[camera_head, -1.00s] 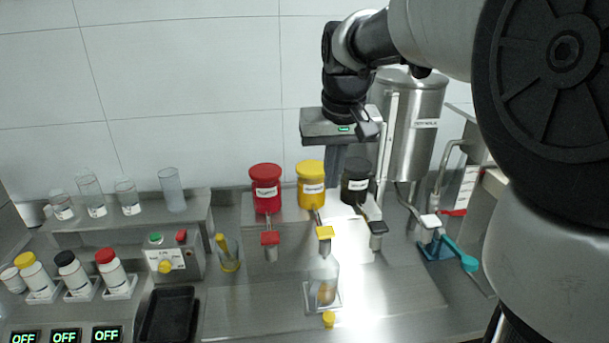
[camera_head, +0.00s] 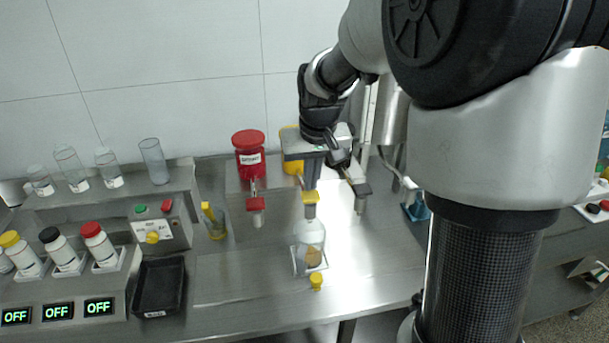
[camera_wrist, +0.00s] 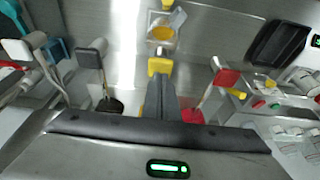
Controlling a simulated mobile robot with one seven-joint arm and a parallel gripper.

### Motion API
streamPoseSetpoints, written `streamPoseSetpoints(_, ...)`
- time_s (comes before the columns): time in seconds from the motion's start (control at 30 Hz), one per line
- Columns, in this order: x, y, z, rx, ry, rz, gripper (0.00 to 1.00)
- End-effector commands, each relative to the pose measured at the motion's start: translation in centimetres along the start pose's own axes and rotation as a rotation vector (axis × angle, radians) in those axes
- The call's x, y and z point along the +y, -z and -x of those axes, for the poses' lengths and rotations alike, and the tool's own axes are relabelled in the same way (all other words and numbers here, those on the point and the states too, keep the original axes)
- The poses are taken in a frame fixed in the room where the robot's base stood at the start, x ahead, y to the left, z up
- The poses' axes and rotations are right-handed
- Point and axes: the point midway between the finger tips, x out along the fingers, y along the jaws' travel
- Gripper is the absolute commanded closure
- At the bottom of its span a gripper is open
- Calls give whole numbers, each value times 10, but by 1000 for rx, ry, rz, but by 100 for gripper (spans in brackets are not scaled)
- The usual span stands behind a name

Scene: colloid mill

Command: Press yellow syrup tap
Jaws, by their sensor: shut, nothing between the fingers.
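The yellow syrup dispenser (camera_head: 290,150) stands against the wall, partly hidden behind my gripper. Its yellow tap (camera_head: 310,197) shows just below my fingertips in the head view. In the wrist view the yellow tap (camera_wrist: 159,66) lies right at the tips of my fingers. My gripper (camera_head: 311,184) is shut and empty, pointing down over the tap; I cannot tell whether it touches it. A clear bottle (camera_head: 312,240) with some yellow-brown content stands under the tap on a small square tray. It also shows in the wrist view (camera_wrist: 161,34).
The red dispenser (camera_head: 249,155) with its red tap (camera_head: 256,204) stands just left. The black dispenser's tap (camera_wrist: 89,59) is on the other side. A small yellow cap (camera_head: 316,282) lies in front of the bottle. A black tray (camera_head: 159,287) and a button box (camera_head: 159,230) are further left.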

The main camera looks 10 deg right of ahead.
Motion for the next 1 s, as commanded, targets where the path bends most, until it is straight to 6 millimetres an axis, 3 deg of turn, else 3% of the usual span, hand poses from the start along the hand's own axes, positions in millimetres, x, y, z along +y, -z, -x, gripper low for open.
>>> streamPoseSetpoints(0.2, 0, -4, -16, 0, 0, 0, 100)
streamPoseSetpoints(0.57, 0, -5, -18, 1, 0, 0, 100)
streamPoseSetpoints(0.77, 0, -11, -37, 0, 0, 0, 100)
streamPoseSetpoints(1.0, 0, -12, -36, -4, 0, 0, 100)
